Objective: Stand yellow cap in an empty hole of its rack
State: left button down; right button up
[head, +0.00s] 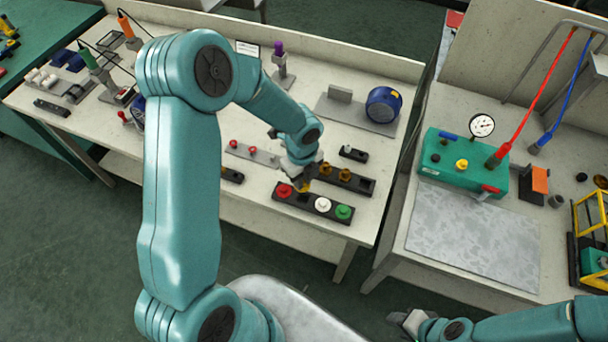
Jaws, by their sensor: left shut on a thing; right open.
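The yellow cap (304,187) is between the fingers of my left gripper (302,181), which is shut on it. The cap is at the black rack (304,201), between the red cap (284,190) and the white cap (322,204). A green cap (343,211) stands at the rack's right end. The gripper covers part of the yellow cap and the rack. I cannot tell whether the cap is in a hole or just above it. My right gripper (406,320) is open and empty at the bottom, away from the bench.
A second black rack (367,186) with brown-orange pieces stands just behind. A pale strip with red knobs (252,151) lies to the left. A blue pump motor (383,104) sits at the back. A green box with a gauge (466,160) stands on the right bench.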

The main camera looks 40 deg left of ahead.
pick_arm(q)
jog(key=shift+d+f+b, duration=0.1)
jog(key=shift+f+b, duration=0.5)
jog(key=shift+f, duration=0.3)
notch_tip(320, 180, down, 3)
jog(key=shift+r+b, duration=0.15)
jog(key=shift+b, duration=1.05)
jog(key=shift+w+f+b, duration=0.1)
jog(key=shift+f+b, duration=0.35)
jog(key=shift+f, duration=0.1)
jog(key=shift+f+b, duration=0.75)
jog(key=shift+f, duration=0.15)
